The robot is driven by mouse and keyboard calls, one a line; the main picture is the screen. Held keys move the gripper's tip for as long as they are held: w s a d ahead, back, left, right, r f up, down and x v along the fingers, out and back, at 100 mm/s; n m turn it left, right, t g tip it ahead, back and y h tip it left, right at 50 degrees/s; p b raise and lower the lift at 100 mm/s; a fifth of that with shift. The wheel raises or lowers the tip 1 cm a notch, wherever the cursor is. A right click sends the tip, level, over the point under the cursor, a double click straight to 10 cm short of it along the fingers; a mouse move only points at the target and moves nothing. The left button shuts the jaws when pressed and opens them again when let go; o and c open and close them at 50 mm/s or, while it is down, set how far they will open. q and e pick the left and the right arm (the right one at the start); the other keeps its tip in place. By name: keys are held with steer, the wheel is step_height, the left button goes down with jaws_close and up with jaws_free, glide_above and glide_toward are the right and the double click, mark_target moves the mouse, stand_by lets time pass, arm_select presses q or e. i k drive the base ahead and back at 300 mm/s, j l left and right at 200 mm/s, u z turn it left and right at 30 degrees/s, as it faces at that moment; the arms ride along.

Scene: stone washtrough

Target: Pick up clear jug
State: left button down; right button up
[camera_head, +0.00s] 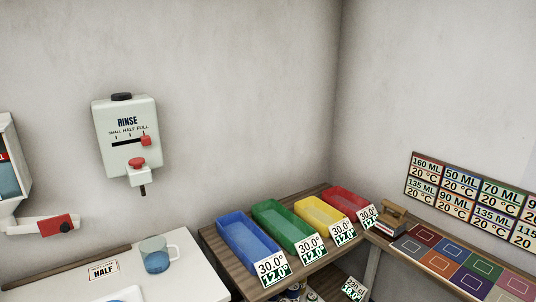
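A clear jug (155,254) with a handle on its right side stands upright on the white counter at the lower left. Its lower part looks blue; I cannot tell whether that is liquid or tint. Neither of my grippers is in view, and nothing is seen touching the jug.
A rinse dispenser (127,145) with red controls hangs on the wall above the jug. A white pipe with a red valve (57,225) juts in at left. Blue (232,228), green, yellow and red trays stand on a wooden shelf at right.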

mark_target(153, 249)
steer(key=k+u, duration=0.1)
steer(key=k, duration=0.45)
steer(key=k+j+u, duration=0.15)
steer(key=k, duration=0.4)
steer(key=i+j+z, duration=0.65)
steer(key=k+l, duration=0.05)
steer(key=k, duration=0.05)
